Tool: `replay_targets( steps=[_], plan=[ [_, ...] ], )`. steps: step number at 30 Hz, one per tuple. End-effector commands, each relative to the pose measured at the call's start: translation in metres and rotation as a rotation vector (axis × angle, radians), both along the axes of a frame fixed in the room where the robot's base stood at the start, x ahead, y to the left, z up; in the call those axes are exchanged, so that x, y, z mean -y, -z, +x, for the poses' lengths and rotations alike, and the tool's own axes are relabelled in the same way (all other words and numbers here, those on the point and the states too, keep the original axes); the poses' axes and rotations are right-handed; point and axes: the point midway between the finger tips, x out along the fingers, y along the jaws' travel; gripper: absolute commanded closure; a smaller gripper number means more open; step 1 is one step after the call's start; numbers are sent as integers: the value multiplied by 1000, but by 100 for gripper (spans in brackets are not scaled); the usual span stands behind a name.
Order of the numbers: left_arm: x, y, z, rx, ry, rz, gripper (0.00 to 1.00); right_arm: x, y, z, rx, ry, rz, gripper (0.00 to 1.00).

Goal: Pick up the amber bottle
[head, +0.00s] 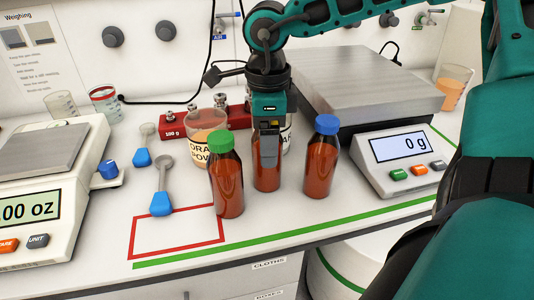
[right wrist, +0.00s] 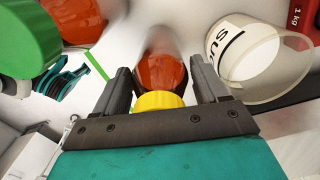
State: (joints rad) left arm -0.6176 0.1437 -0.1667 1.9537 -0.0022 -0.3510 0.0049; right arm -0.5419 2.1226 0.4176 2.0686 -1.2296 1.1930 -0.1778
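Three amber bottles stand in a row on the white bench: one with a green cap (head: 227,180), one with a blue cap (head: 321,160), and a middle one (head: 267,172) largely hidden behind my right gripper (head: 267,140). In the right wrist view the middle bottle (right wrist: 162,72) shows a yellow cap (right wrist: 159,100). My right gripper (right wrist: 162,85) is open, with one finger on each side of this bottle and gaps visible on both sides. The green cap also shows at the left of the right wrist view (right wrist: 25,45). My left gripper is not in view.
An orange powder beaker (head: 200,122) stands behind the green-capped bottle; a sugar beaker (right wrist: 250,55) is close to my right gripper. Scales stand left (head: 60,205) and right (head: 404,153). Blue-ended scoops (head: 161,203) lie left. The red-outlined square (head: 150,252) is mostly clear.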

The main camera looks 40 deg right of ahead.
Motion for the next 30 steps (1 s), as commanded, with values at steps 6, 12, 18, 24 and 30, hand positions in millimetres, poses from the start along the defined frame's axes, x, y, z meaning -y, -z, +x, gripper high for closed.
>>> replay_targets(
  steps=[6,12,18,24,30],
  plan=[
    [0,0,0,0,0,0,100,0,0,0,0,0,0,49],
    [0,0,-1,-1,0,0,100,0,0,0,1,0,-1,68],
    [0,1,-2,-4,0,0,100,0,-1,0,1,0,-1,86],
    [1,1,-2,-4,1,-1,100,0,-1,0,2,0,-1,86],
    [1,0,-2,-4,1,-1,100,0,-11,1,3,0,-1,86]
  ],
)
